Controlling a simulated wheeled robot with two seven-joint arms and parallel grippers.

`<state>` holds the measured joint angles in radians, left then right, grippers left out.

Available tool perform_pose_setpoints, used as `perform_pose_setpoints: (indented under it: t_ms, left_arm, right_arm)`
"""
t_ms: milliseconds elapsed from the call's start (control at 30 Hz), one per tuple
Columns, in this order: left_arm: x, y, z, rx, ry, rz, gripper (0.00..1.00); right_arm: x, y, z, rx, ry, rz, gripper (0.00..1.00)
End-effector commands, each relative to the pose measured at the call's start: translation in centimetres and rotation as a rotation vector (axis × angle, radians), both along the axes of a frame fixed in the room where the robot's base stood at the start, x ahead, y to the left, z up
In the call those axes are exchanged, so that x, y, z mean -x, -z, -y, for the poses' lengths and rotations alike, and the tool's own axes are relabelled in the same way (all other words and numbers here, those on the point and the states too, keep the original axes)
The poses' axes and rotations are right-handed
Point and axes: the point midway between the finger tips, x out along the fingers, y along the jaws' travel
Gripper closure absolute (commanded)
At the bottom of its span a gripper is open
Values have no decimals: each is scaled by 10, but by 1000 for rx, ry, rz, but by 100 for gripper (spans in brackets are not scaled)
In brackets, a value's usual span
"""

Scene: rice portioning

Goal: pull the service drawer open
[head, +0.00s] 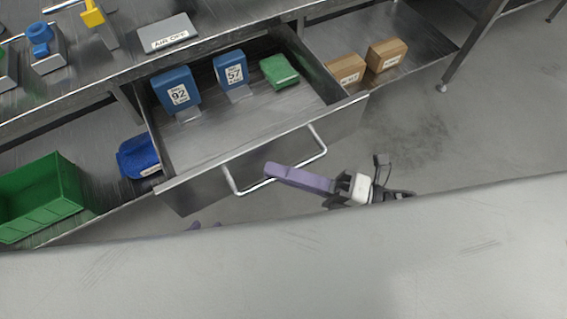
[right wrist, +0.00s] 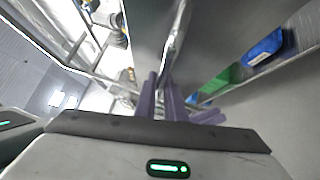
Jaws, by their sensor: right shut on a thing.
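The service drawer (head: 245,138) is pulled out from under the steel counter, its inside in plain view. Its pale bar handle (head: 315,137) runs along the front panel. My right gripper (head: 270,172) reaches in from the right with its purple fingers shut on the handle. In the right wrist view the purple fingers (right wrist: 162,98) meet at the drawer front, with the handle (right wrist: 178,40) running up from them. Only small purple tips of my left gripper (head: 205,226) show below the drawer; a grey surface hides the rest and its opening.
In the drawer are a blue block marked 92 (head: 176,89), a blue block marked 57 (head: 230,68) and a green packet (head: 279,70). A green crate (head: 40,200) and blue bin (head: 138,157) are at left. Brown boxes (head: 386,54) sit at right. Floor at right is clear.

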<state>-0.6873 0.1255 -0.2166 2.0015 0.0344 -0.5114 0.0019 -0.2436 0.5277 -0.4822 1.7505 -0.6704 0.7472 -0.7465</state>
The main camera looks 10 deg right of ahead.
Motion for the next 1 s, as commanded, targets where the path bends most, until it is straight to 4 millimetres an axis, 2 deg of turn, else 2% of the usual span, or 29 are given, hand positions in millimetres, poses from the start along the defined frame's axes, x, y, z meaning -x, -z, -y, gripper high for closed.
perform_pose_setpoints:
  t_ms: [200,233,333,667,767,1000]
  left_arm:
    - [1,0,0,1,0,-1,69]
    - [1,0,0,1,0,-1,69]
    - [1,0,0,1,0,-1,69]
    - [1,1,0,1,0,-1,69]
    - [0,2,0,1,0,0,69]
    - [-1,6,1,4,-1,2,69]
  right_arm:
    - [-1,-1,2,1,3,3,100]
    - [-1,-1,2,1,3,3,87]
    - [-1,0,1,1,2,3,73]
    - [1,1,4,1,1,0,73]
    - [6,4,13,3,0,-1,73]
    - [25,11,56,4,1,-2,73]
